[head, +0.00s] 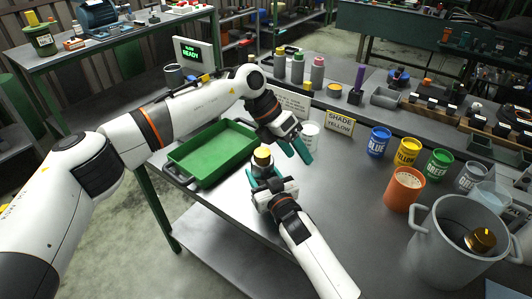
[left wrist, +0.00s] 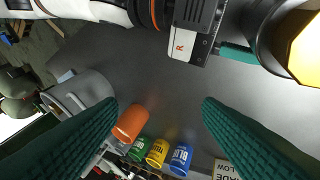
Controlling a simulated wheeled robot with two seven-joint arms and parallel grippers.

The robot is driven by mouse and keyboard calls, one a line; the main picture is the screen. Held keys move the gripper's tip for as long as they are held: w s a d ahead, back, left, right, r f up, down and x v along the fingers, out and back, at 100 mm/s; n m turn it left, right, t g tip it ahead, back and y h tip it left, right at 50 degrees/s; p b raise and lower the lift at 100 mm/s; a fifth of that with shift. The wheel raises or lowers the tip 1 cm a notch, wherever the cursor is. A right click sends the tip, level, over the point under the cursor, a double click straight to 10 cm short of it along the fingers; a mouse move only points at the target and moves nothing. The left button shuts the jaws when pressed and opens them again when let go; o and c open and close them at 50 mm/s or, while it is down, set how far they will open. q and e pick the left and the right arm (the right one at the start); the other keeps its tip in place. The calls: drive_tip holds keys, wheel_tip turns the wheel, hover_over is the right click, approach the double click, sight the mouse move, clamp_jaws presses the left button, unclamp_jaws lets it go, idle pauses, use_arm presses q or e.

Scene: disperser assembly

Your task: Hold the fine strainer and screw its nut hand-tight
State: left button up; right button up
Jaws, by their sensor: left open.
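The fine strainer (head: 262,171) is a dark cylinder at the table's near edge, left of centre, with a yellow-gold nut (head: 262,155) on top. In the left wrist view the nut (left wrist: 305,50) and the strainer's dark rim (left wrist: 262,38) are cut off at the upper right. My right gripper (head: 264,178) has its teal fingers around the strainer; one finger touches its side in the left wrist view. My left gripper (head: 292,150) is open and empty, beyond and right of the strainer; its spread fingers (left wrist: 160,106) have only bare table between them.
A green tray (head: 213,152) lies left of the strainer. A white cup (head: 308,134) stands beyond my left gripper. Blue, yellow and green cans (head: 408,152), an orange container (head: 404,188) and a large grey pot (head: 452,245) stand to the right. The table's middle is clear.

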use_arm(q)
drive_tip(key=s+d+f+n+h, duration=0.1)
drive_tip(key=s+d+n+h, duration=0.2)
drive_tip(key=n+h, duration=0.2)
drive_tip(key=n+t, duration=1.6)
drive_tip(key=n, duration=1.8)
approach(267, 149)
drive_tip(key=x, duration=1)
drive_tip(key=shift+w+f, duration=0.15)
drive_tip(key=shift+f, duration=0.2)
drive_tip(key=shift+c, duration=0.2)
drive_tip(key=c, duration=1)
